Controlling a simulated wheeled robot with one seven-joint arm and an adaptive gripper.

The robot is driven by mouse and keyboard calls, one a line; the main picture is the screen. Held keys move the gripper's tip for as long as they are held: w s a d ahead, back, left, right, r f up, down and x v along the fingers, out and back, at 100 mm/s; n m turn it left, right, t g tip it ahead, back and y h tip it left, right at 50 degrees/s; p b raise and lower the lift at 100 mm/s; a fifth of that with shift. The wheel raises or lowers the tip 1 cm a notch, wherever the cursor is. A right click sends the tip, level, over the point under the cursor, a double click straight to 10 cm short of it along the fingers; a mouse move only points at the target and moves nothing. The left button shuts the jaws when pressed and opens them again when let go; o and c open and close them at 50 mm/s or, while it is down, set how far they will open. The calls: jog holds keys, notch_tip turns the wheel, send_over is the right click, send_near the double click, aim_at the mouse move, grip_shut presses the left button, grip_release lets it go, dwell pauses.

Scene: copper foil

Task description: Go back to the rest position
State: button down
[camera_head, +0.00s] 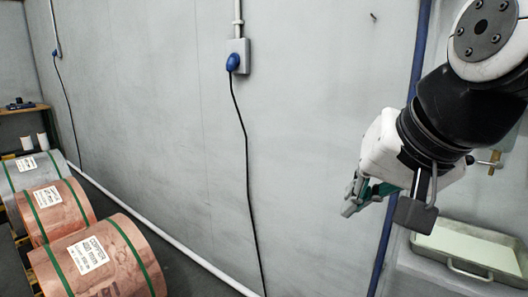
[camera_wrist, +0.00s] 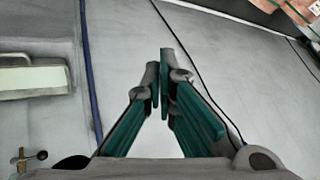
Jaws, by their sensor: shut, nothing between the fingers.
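My gripper (camera_head: 352,196) is raised at the right of the head view, in front of the grey wall, with its fingers pointing left. In the wrist view my gripper (camera_wrist: 160,75) shows its two green-padded fingers with their tips together. It is shut and nothing is between the tips. The fingers touch nothing around them.
Copper foil rolls (camera_head: 98,260) with labels and green straps lie at the lower left. A tray (camera_head: 470,252) stands at the lower right, near a blue pipe (camera_head: 386,240). A socket with a blue plug (camera_head: 233,62) and hanging cable is on the wall.

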jog(key=s+d+f+n+g+h, duration=0.1)
jog(key=s+d+f+n+g, duration=0.15)
jog(key=s+f, duration=0.55)
jog(key=s+d+f+n+g+h, duration=0.1)
jog(key=s+d+f+g, duration=0.35)
jog(key=s, duration=0.55)
notch_tip(320, 180, up, 17)
jog(key=t+p, duration=0.3)
jog(key=p, duration=1.3)
jog(key=shift+s+a+t, duration=0.2)
jog(key=shift+a+t, duration=0.05)
jog(key=shift+t, duration=0.15)
